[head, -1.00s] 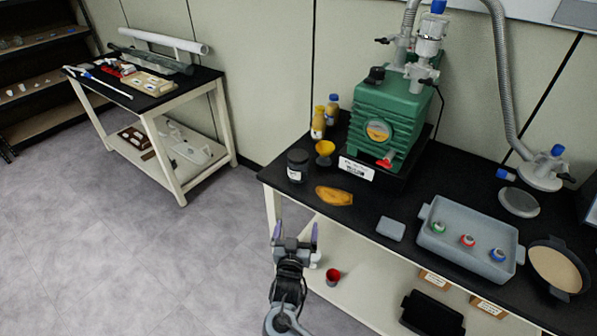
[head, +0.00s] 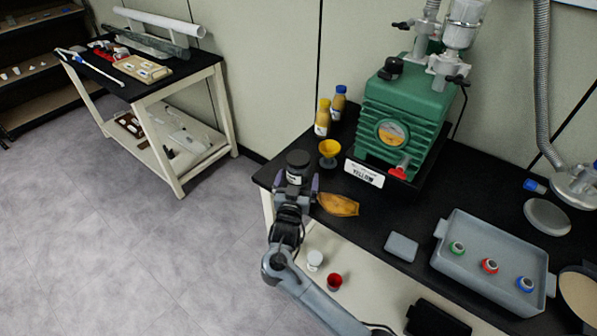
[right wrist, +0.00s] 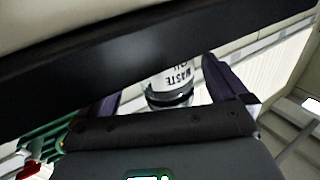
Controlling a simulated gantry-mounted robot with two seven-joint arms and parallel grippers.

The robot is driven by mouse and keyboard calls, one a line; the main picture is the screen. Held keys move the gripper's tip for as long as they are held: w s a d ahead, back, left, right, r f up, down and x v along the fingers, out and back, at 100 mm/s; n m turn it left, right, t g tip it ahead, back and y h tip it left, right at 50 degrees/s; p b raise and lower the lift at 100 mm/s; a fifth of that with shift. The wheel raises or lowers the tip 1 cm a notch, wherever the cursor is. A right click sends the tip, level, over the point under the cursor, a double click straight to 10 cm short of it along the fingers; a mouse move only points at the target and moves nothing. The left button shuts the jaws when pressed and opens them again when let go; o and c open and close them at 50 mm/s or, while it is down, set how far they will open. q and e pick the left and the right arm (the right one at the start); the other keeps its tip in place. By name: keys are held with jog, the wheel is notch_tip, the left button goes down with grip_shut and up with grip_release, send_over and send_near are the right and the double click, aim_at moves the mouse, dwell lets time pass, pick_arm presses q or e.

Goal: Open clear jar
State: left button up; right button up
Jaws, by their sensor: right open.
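The jar (head: 298,166) has a dark lid and a white label, and stands upright near the left end of the black table. My right gripper (head: 297,182) is at the table's front-left edge, its fingers open on either side of the jar's lower part. It is not clear whether they touch it. In the right wrist view the jar (right wrist: 170,85), with a label reading "WASTE OIL", shows between the purple fingers, partly hidden by a dark slab. My left gripper is not in view.
A yellow funnel-like cup (head: 329,149) and an orange-brown piece (head: 338,204) lie close right of the jar. A grey tray (head: 480,285) is at the right. The floor at left is clear.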

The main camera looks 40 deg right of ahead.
jog(key=b+x, duration=0.2)
jog(key=x, duration=0.2)
jog(key=shift+w+d+f, duration=0.1)
jog(key=shift+w, duration=0.3)
jog(key=shift+w+d, duration=0.25)
jog(key=c, duration=0.9)
jog(key=shift+c, duration=0.2)
